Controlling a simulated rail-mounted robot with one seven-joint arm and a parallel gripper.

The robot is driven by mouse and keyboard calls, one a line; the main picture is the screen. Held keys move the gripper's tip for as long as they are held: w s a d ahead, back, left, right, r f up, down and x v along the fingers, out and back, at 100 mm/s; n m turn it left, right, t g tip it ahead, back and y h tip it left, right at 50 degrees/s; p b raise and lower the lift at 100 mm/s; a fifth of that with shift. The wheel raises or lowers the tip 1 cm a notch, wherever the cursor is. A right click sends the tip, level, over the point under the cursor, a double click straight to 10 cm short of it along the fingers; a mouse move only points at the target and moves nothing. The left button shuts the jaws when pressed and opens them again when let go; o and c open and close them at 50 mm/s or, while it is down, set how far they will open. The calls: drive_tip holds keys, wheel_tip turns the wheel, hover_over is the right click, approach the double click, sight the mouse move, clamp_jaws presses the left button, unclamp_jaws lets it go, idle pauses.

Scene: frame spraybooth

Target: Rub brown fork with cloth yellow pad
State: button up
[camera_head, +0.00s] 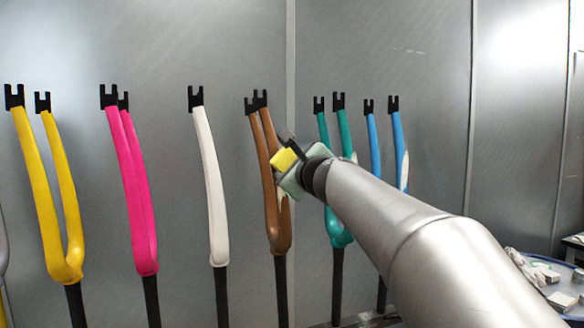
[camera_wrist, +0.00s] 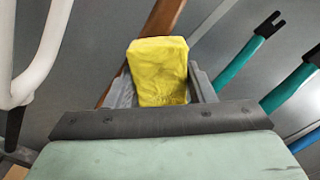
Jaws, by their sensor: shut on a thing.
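The brown fork (camera_head: 272,190) stands upright on a dark post near the middle of the head view, its two legs ending in black tips at the top. My gripper (camera_head: 288,157) is at the upper part of its right leg. The gripper is shut on the yellow cloth pad (camera_head: 283,160), which appears to be against or very close to the leg; I cannot tell if they touch. In the wrist view the yellow pad (camera_wrist: 158,72) sits between the two grey fingers, and the brown fork (camera_wrist: 164,17) runs diagonally behind it, partly hidden by the pad.
A white fork (camera_head: 210,185) stands left of the brown one, with pink (camera_head: 133,190) and yellow (camera_head: 45,195) forks beyond. Teal (camera_head: 345,130) and blue (camera_head: 398,150) forks stand to the right, partly behind my arm. Grey booth walls close the back. A table (camera_head: 570,310) with pale blocks is at lower right.

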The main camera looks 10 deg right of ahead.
sight(288, 217)
drive_tip(key=shift+w+r+p, duration=0.1)
drive_tip(key=shift+r+p, duration=1)
drive_tip(key=shift+r, duration=0.35)
drive_tip(key=shift+w, duration=0.1)
drive_tip(key=shift+w+f, duration=0.1)
drive_tip(key=shift+f, duration=0.05)
wheel_tip(288, 217, down, 4)
drive_tip(key=b, duration=0.4)
drive_tip(key=f+b, duration=1.1)
drive_tip(key=shift+s, duration=0.25)
drive_tip(key=shift+r, duration=0.1)
drive_tip(key=shift+s+d+r, duration=0.1)
drive_tip(key=shift+s+d, duration=0.15)
drive_tip(key=shift+s, duration=1.2)
drive_tip(key=shift+s+d+r, duration=0.1)
drive_tip(key=shift+s+d, duration=0.1)
drive_tip(key=shift+s, duration=1.25)
drive_tip(key=shift+s, duration=0.1)
